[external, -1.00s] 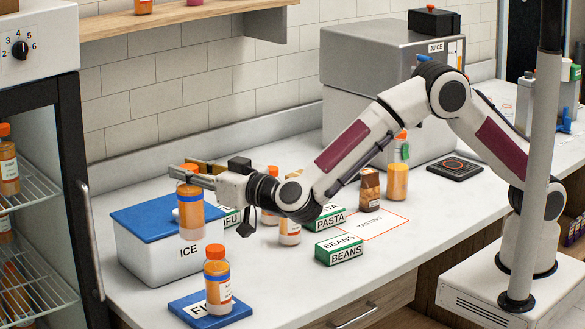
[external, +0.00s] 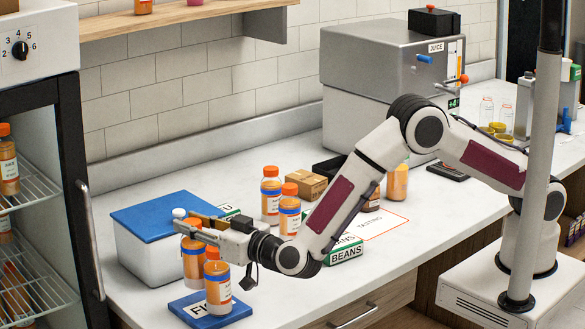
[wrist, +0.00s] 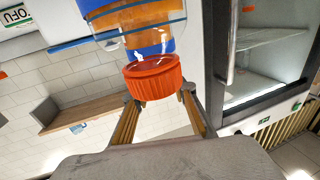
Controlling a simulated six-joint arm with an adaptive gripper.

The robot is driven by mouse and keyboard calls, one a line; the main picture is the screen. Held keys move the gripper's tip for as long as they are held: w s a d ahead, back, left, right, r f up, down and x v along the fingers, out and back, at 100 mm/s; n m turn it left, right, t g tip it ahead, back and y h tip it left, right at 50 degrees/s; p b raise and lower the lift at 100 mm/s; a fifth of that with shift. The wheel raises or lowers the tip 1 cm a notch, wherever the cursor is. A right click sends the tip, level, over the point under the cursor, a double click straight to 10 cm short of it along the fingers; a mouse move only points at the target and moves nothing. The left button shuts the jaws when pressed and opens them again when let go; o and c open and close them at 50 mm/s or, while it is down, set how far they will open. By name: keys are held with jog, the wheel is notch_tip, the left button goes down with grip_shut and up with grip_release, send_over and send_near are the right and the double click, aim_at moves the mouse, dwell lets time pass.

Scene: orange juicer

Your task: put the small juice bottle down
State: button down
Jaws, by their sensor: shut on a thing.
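My gripper (external: 190,228) is shut on the orange cap of a small juice bottle (external: 194,262), between the ice box and the blue mat. The bottle hangs upright, with an orange body and a blue band. In the wrist view the fingers (wrist: 160,105) close around its orange cap (wrist: 153,76). A second orange-capped bottle (external: 218,289) stands on the blue mat (external: 196,311), in front of and right of the held one, and hides part of it. I cannot tell whether the held bottle's base touches anything.
The white ice box (external: 150,262) with a blue lid (external: 150,216) stands close at the left. Two more bottles (external: 270,202) (external: 290,216) and a cardboard box (external: 306,184) stand behind my gripper. The BEANS box (external: 345,250) lies to the right.

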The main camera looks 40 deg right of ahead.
aim_at(203, 243)
jog(key=shift+f, duration=2)
jog(key=c, duration=1.6)
grip_release()
jog(key=shift+c, duration=0.2)
jog(key=v, duration=1.2)
